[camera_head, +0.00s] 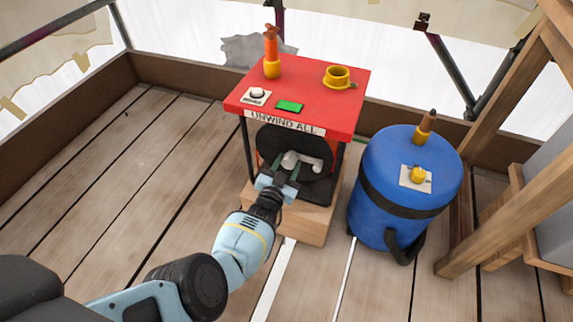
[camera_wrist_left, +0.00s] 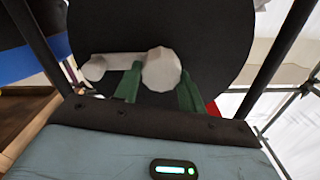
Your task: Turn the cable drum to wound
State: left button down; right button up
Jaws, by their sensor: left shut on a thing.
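The cable drum (camera_head: 283,140) is a black disc under the red top of a stand, and it fills much of the left wrist view (camera_wrist_left: 215,55). A pale grey crank (camera_head: 307,163) lies across its face; its thick round end (camera_wrist_left: 161,69) is near the disc's middle and its smaller end (camera_wrist_left: 95,68) is at the disc's side. My left gripper (camera_head: 284,171) is at the drum's front, its green fingers on either side of the crank's thick end, shut on it. The exact finger contact is partly hidden. My right gripper is not in view.
A label (camera_head: 284,123) reads "UNWIND ALL". A blue barrel (camera_head: 390,195) stands close at right. Floor at left is clear.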

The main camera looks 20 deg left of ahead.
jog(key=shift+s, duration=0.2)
pick_arm(q)
jog(key=c, duration=0.8)
grip_release()
jog(key=shift+c, duration=0.2)
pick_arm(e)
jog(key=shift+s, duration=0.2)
pick_arm(q)
jog(key=shift+s, duration=0.1)
jog(key=s+p, duration=0.4)
jog(key=s, duration=0.3)
jog(key=shift+s+p, duration=0.3)
jog(key=shift+p, duration=0.05)
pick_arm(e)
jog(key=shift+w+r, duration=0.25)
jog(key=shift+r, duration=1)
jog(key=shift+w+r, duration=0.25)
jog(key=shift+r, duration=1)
pick_arm(q)
jog(key=shift+a, duration=0.1)
